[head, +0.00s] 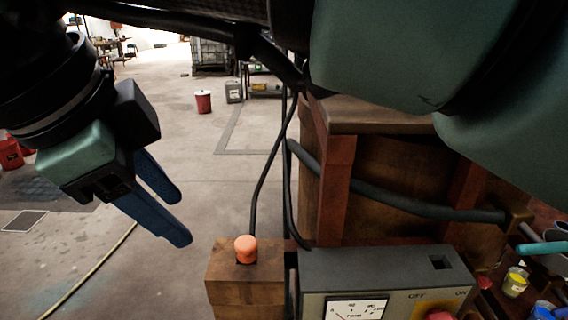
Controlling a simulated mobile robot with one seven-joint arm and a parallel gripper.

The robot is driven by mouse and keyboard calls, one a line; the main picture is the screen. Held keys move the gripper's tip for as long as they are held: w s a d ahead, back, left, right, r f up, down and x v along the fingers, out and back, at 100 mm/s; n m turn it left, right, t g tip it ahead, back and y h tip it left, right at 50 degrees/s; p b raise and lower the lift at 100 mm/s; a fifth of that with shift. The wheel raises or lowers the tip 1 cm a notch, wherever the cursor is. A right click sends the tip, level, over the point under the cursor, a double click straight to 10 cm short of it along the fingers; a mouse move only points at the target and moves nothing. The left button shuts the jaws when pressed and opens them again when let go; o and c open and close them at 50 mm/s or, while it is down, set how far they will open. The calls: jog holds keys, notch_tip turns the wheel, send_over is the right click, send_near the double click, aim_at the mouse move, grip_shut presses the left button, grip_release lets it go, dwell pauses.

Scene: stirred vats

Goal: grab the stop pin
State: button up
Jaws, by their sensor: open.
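An orange, round-topped knob (246,249), which looks like the stop pin, stands upright on a wooden block (246,283) at the bottom middle of the head view. Only its top shows; the part below is hidden in the block. My gripper (172,216) is to the left of the pin and a little higher in the picture. Its two blue fingers are apart with nothing between them, and they point down and right. The gripper does not touch the pin or the block.
A grey control box (385,275) with a dial stands right of the block. Behind it is a wooden vat frame (390,180) with a dark hose. Black cables (262,180) run down behind the block. A red bucket (203,101) stands far off. The floor at left is mostly open.

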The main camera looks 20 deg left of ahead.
jog(key=w+d+r+h, duration=0.1)
jog(key=d, duration=0.1)
jog(key=p, duration=0.1)
send_near(243, 244)
jog(key=shift+w+d+f+t, duration=0.15)
jog(key=shift+w+f, duration=0.1)
jog(key=shift+f, duration=0.3)
jog(key=shift+w+d+f+t, duration=0.15)
jog(key=shift+w+f, duration=0.1)
jog(key=shift+f, duration=0.25)
jog(key=shift+p+x, duration=1.35)
jog(key=shift+x, duration=1.75)
jog(key=shift+s+a, duration=0.15)
grip_shut()
